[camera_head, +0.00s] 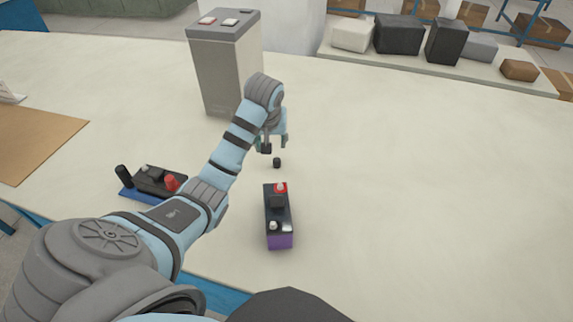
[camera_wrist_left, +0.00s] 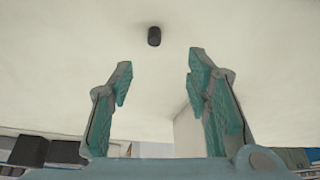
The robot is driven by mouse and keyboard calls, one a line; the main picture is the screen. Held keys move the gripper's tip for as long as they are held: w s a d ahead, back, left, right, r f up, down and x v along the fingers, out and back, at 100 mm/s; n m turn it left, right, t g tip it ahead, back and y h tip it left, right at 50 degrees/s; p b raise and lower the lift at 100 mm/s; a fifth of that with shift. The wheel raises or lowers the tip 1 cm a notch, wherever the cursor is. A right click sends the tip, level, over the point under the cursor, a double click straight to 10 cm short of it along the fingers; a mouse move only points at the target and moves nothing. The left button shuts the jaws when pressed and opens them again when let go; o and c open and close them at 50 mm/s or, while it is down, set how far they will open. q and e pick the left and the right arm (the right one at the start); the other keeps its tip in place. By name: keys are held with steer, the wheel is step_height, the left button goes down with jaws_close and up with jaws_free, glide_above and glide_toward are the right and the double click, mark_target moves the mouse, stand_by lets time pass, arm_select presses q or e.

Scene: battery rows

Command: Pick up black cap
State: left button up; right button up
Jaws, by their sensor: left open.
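A small black cap (camera_head: 277,162) lies alone on the pale table, just nearer than my left gripper (camera_head: 273,146). In the left wrist view the black cap (camera_wrist_left: 154,37) shows beyond the open fingertips (camera_wrist_left: 160,62), roughly in line with the gap between them. The fingers do not touch it. My left gripper is open and empty, pointing down at the table. A battery (camera_head: 279,239) with a purple lower part and a dark top stands nearer to me. It has a red cap on its far terminal and a bare pale near terminal.
A brown board (camera_head: 35,140) lies far left. The table's right side is clear.

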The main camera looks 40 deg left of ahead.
mark_target(277, 160)
arm_select(q)
steer(key=b+x, duration=0.1)
steer(key=x, duration=0.4)
steer(key=w+b+x, duration=0.1)
steer(key=b+x, duration=0.1)
steer(key=x, duration=0.3)
steer(key=b+x, duration=0.1)
steer(key=x, duration=0.4)
steer(key=shift+w+d+b, duration=0.15)
steer(key=shift+w+b, duration=0.1)
steer(key=shift+b, duration=0.15)
arm_select(e)
step_height(277, 160, down, 5)
steer(key=shift+f, duration=0.2)
arm_select(q)
steer(key=c, duration=0.8)
